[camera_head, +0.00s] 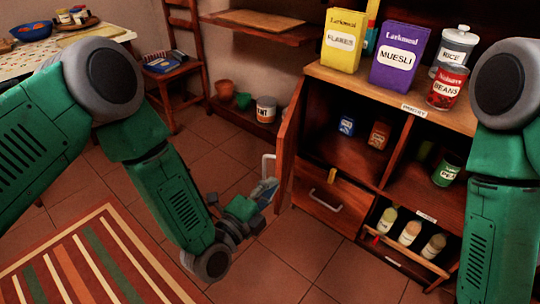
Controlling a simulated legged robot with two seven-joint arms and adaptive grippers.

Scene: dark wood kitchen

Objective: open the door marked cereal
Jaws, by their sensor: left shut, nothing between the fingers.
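A wooden door (288,146) stands swung out from the left side of the cabinet (318,216), seen nearly edge-on, with a pale handle (268,163) on its outer side. Any marking on the door's face is hidden from this angle. The compartment behind it is exposed and holds a small blue packet (347,125) and a brown packet (380,134). My left gripper (266,190) is shut and empty, low by the outer side of the door near the handle; I cannot tell whether it touches. My right arm comes down at the right, its gripper out of frame.
Yellow flakes box (343,40), purple muesli box (397,55), rice jar (455,50) and beans can (447,87) stand on the cabinet top. A chair (178,75) and striped rug (90,260) are left.

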